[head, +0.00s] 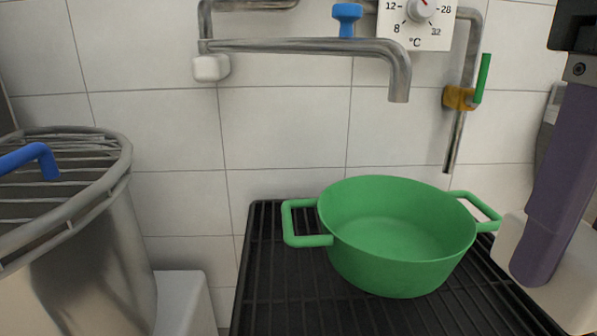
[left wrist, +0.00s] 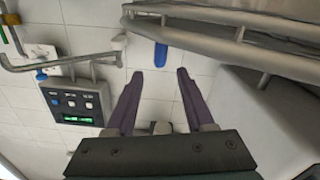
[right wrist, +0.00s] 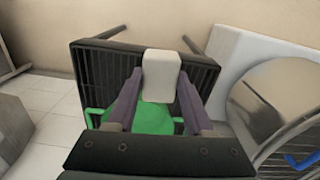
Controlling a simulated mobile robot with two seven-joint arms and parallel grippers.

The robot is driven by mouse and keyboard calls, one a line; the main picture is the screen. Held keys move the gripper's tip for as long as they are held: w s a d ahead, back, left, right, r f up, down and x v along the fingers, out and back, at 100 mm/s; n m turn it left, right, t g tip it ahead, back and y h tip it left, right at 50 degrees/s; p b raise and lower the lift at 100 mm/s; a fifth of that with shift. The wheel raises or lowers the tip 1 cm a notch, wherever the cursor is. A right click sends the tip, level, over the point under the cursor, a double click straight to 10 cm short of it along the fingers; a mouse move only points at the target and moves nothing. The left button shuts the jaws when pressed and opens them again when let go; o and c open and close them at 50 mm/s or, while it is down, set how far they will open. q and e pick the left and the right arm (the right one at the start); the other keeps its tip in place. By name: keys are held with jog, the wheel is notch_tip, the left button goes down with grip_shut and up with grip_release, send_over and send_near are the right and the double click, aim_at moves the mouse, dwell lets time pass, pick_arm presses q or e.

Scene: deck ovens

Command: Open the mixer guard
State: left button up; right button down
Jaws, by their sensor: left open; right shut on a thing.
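The mixer guard (head: 70,190) is a grey wire grid on a round rim over the metal bowl (head: 85,280), at the left of the head view. It lies flat across the bowl's top. Its blue handle (head: 30,158) sticks up at the left edge. In the left wrist view the blue handle (left wrist: 161,54) shows just beyond and between the fingertips of my left gripper (left wrist: 160,75), which is open and empty. My left gripper is outside the head view. My right gripper (right wrist: 160,80) is shut on a white block (right wrist: 160,76), above the green pot.
A green pot (head: 400,240) stands on a black slatted rack (head: 285,290) right of the mixer. A metal tap (head: 320,46) with a blue knob reaches over the rack from the tiled wall. A dial panel (head: 415,25) hangs above. A control panel (left wrist: 78,104) shows in the left wrist view.

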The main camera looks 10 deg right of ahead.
jog(key=shift+w+d+f, duration=0.2)
jog(key=shift+d+f, duration=0.1)
jog(key=shift+f, duration=0.05)
pick_arm(q)
jog(key=w, duration=0.4)
jog(key=w+b, duration=0.1)
jog(key=w, duration=0.3)
jog(key=w+d+b, duration=0.1)
jog(key=w, duration=0.3)
jog(key=shift+f, duration=0.15)
pick_arm(e)
notch_tip(320, 180, down, 2)
jog(key=shift+a+f, duration=0.1)
jog(key=shift+a, duration=0.05)
pick_arm(q)
grip_shut()
dwell(0.6)
